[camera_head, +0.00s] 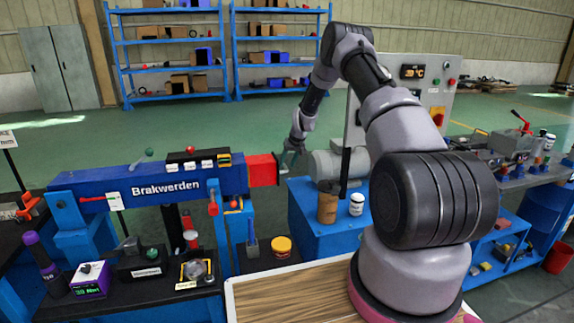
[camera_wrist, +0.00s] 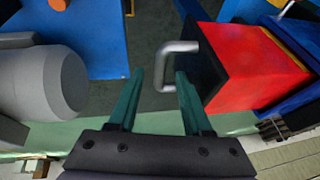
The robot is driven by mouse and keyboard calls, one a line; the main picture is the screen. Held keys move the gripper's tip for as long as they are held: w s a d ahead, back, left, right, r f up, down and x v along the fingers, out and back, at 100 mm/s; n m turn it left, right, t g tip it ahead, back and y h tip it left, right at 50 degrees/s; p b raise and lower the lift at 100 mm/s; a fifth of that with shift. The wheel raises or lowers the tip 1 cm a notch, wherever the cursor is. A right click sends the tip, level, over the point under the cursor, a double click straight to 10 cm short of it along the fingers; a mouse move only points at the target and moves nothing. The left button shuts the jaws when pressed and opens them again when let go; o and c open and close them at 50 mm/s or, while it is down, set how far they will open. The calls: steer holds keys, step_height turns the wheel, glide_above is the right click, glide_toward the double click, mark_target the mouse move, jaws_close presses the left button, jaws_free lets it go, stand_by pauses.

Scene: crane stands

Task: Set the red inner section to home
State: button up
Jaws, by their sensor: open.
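The red inner section (camera_head: 263,170) sticks out a little from the right end of the blue Brakwerden boom (camera_head: 170,181). In the wrist view the red inner section (camera_wrist: 255,65) has a black end plate (camera_wrist: 198,62) with a grey U-shaped handle (camera_wrist: 178,47) on it. My gripper (camera_wrist: 156,75) is open, with its two green fingers apart.
A grey motor-like cylinder (camera_head: 326,164) sits on a blue cabinet (camera_head: 310,213) right of the boom; the cylinder also shows left of my fingers in the wrist view (camera_wrist: 45,82). A brown canister (camera_head: 327,205) and a white jar (camera_head: 357,204) stand on the cabinet.

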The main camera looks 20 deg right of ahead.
steer(key=shift+w+a+f, duration=0.1)
steer(key=shift+w+f, duration=0.1)
steer(key=shift+f, duration=0.35)
jaws_close()
stand_by(1.1)
